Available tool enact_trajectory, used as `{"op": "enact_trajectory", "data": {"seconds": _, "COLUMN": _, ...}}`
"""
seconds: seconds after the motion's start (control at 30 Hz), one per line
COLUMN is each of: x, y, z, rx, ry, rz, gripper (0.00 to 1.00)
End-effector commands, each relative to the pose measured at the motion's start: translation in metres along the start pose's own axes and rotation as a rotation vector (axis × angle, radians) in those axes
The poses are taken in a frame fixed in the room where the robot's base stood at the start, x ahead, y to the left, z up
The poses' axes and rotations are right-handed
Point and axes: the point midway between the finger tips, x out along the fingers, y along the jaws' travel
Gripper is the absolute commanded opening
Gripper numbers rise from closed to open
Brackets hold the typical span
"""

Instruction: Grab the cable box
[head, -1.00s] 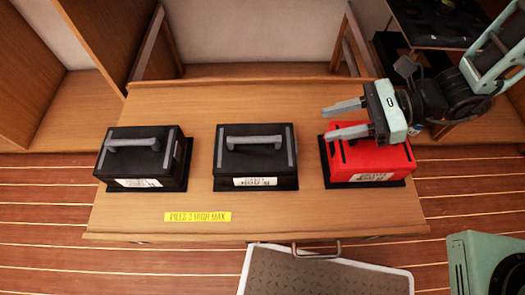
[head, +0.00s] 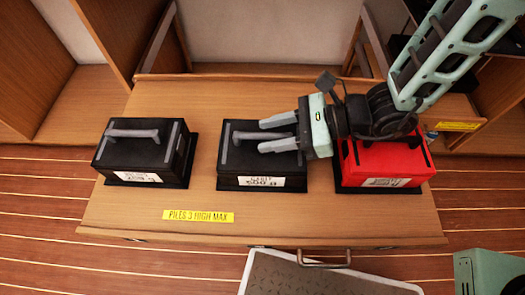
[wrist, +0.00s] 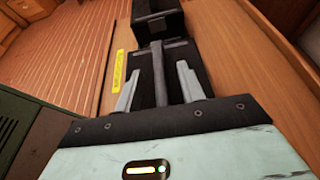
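The cable box (head: 262,170) is the middle black box on the table, with a white label that seems to read "CABLE". Its grey top handle is partly covered by my gripper (head: 262,136) in the head view. My gripper is open, with its two fingers pointing left over the box's top. In the wrist view, my gripper (wrist: 156,82) has its fingers spread on either side of the handle (wrist: 177,65), as seen from above. The exact height gap cannot be told. Nothing is held.
Another black box (head: 145,155) with a handle stands at left. A red box (head: 385,165) stands at right, partly under my arm. A yellow strip (head: 198,217) reading "PILES 3 HIGH MAX" lies in front. The wooden table (head: 130,215) is clear along its front.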

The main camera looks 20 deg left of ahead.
Motion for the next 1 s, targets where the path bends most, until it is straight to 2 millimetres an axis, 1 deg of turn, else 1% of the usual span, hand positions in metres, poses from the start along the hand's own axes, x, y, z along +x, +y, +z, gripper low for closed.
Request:
{"op": "enact_trajectory", "data": {"seconds": 0.03, "x": 0.0049, "y": 0.0006, "z": -0.0007, "rx": -0.001, "ry": 0.0, "rz": 0.002, "gripper": 0.39}}
{"op": "enact_trajectory", "data": {"seconds": 0.1, "x": 0.0074, "y": 0.0003, "z": -0.0002, "rx": -0.001, "ry": 0.0, "rz": 0.001, "gripper": 0.39}}
{"op": "enact_trajectory", "data": {"seconds": 0.3, "x": 0.0074, "y": 0.0, "z": 0.0003, "rx": 0.0, "ry": 0.0, "rz": 0.0, "gripper": 0.39}}
{"op": "enact_trajectory", "data": {"seconds": 0.33, "x": 0.0073, "y": 0.0, "z": 0.0003, "rx": 0.0, "ry": 0.0, "rz": 0.0, "gripper": 0.33}}
{"op": "enact_trajectory", "data": {"seconds": 0.37, "x": 0.0073, "y": 0.0001, "z": 0.0002, "rx": 0.0, "ry": 0.0, "rz": 0.0, "gripper": 0.25}}
{"op": "enact_trajectory", "data": {"seconds": 0.4, "x": 0.0073, "y": 0.0001, "z": 0.0002, "rx": 0.0, "ry": 0.0, "rz": 0.0, "gripper": 0.14}}
{"op": "enact_trajectory", "data": {"seconds": 0.43, "x": 0.0073, "y": 0.0001, "z": 0.0002, "rx": 0.0, "ry": 0.0, "rz": 0.0, "gripper": 0.06}}
{"op": "enact_trajectory", "data": {"seconds": 0.47, "x": 0.0072, "y": 0.0001, "z": 0.0002, "rx": 0.0, "ry": 0.0, "rz": 0.0, "gripper": 0.0}}
{"op": "enact_trajectory", "data": {"seconds": 1.0, "x": 0.0071, "y": 0.0002, "z": 0.0001, "rx": 0.0, "ry": 0.001, "rz": 0.0, "gripper": 0.0}}
